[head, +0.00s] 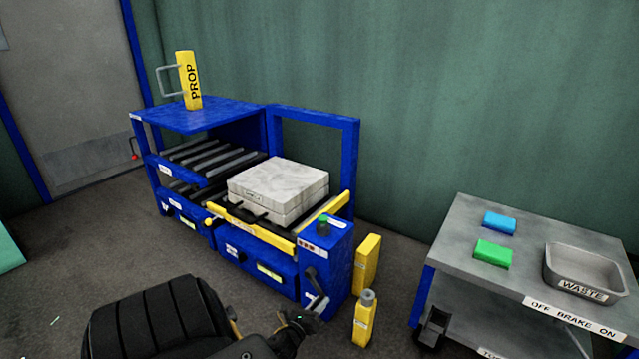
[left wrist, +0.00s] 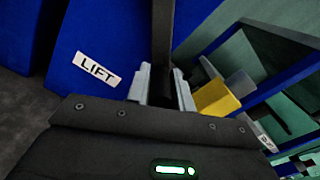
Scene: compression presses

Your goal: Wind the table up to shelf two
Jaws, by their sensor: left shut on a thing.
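The lift table (head: 262,232), edged with yellow bars, carries a pale grey block-like mould (head: 277,190) with a dark handle at its front. To its left, the blue rack has an upper roller shelf (head: 213,157) and a lower roller shelf (head: 180,190). I cannot tell exactly how the table's height matches either shelf. The dark crank (head: 312,281) is on the front of the blue post at the table's right. My left gripper (head: 317,306) is shut on the crank handle (left wrist: 162,40); in the left wrist view its fingers (left wrist: 160,85) clasp the dark bar, beside a LIFT label (left wrist: 96,69).
A yellow PROP (head: 189,80) stands on the rack's top. A yellow bottle (head: 363,319) and a yellow block (head: 367,263) stand on the floor right of the crank post. A grey cart (head: 465,225) at right holds blue and green cloths and a WASTE tray (head: 584,290).

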